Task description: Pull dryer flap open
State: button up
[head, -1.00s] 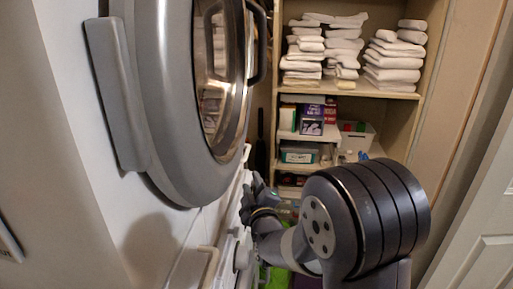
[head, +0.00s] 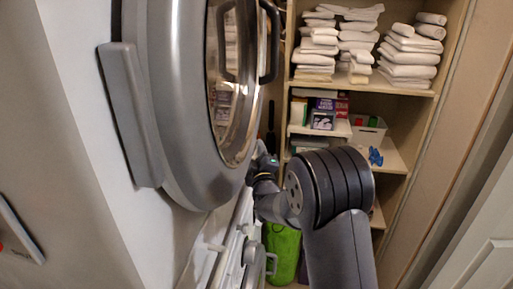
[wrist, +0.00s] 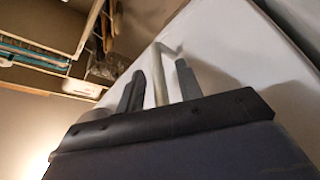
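The dryer's large round grey door (head: 172,110) with its glass window (head: 232,75) fills the left of the head view. A black handle (head: 271,45) is on its far edge. My gripper (head: 262,160) is beside the door's lower right edge, partly hidden behind my arm. In the wrist view my gripper (wrist: 160,88) is open, its two dark fingers apart. A pale bent bar (wrist: 158,65), like a handle, shows between the fingers, in front of a white panel (wrist: 235,55). I cannot tell whether the bar belongs to a flap, or whether the fingers touch it.
Shelves with folded white towels (head: 358,40) stand at the back, with boxes and a white bin (head: 367,130) below. A green object (head: 283,250) is low at centre. A white panelled door (head: 478,250) bounds the right.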

jog(key=shift+w, duration=0.3)
jog(key=shift+c, duration=0.2)
grip_shut()
